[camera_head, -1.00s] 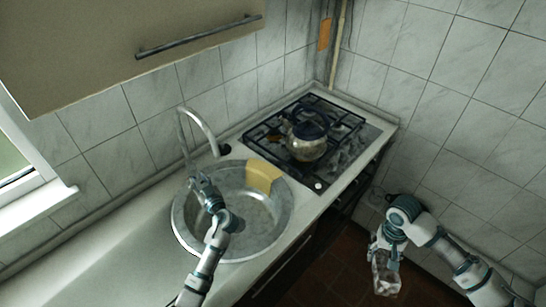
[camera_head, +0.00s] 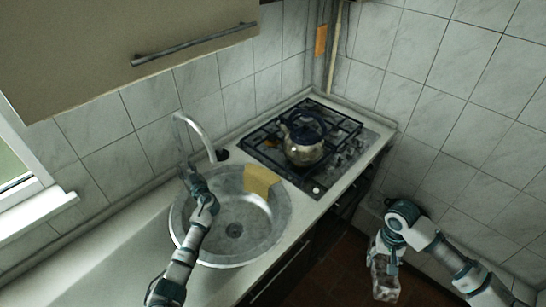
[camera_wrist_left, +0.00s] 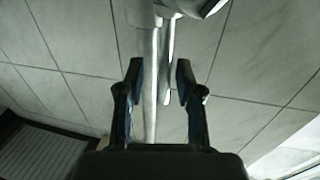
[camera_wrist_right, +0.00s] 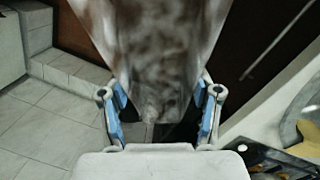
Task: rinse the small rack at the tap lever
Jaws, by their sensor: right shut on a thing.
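The tap (camera_head: 200,134) has a tall curved spout at the back of the round sink. My left gripper (camera_head: 184,170) is beside it, above the sink's left rim. In the left wrist view its two fingers (camera_wrist_left: 160,82) stand apart, with the pale tap pipe (camera_wrist_left: 149,105) and a thin lever-like piece (camera_wrist_left: 168,75) seen beyond the gap; contact cannot be told. My right gripper (camera_head: 384,247) is shut on a pale, brown-mottled thing, apparently the small rack (camera_head: 383,281), hanging low at the right. In the right wrist view the rack (camera_wrist_right: 150,45) fills the space beyond the fingers (camera_wrist_right: 160,112).
The metal sink (camera_head: 260,245) is empty apart from a yellow cloth-like piece (camera_head: 260,180) on its back right rim. A kettle (camera_head: 304,148) stands on the gas hob (camera_head: 345,135). The counter (camera_head: 105,265) left of the sink is clear. A cupboard (camera_head: 70,50) hangs above.

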